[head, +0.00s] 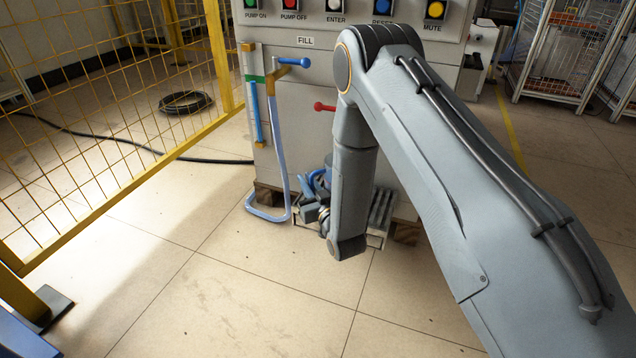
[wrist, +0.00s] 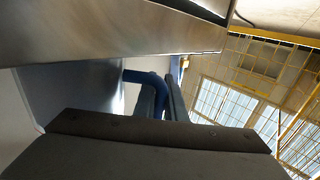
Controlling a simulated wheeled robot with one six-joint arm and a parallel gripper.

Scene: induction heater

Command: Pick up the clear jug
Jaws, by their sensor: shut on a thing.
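The jug (head: 318,180) is low at the front of the machine, mostly hidden behind my arm and gripper. Only a blue curved part, which looks like its handle, shows clearly. My gripper (head: 319,210) is down beside it, left of my forearm. In the wrist view a blue bent handle (wrist: 148,77) runs between the dark fingers (wrist: 165,100), and my gripper is shut on it. The jug's clear body is hard to make out, and I cannot tell whether its base touches the grate.
A slatted grate (head: 381,212) juts from the foot of the grey machine (head: 300,75). A pale blue hose (head: 275,150) hangs from the fill tap to the left. A red valve handle (head: 324,107) is above. Yellow mesh fencing (head: 95,100) stands at left. Foreground floor is clear.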

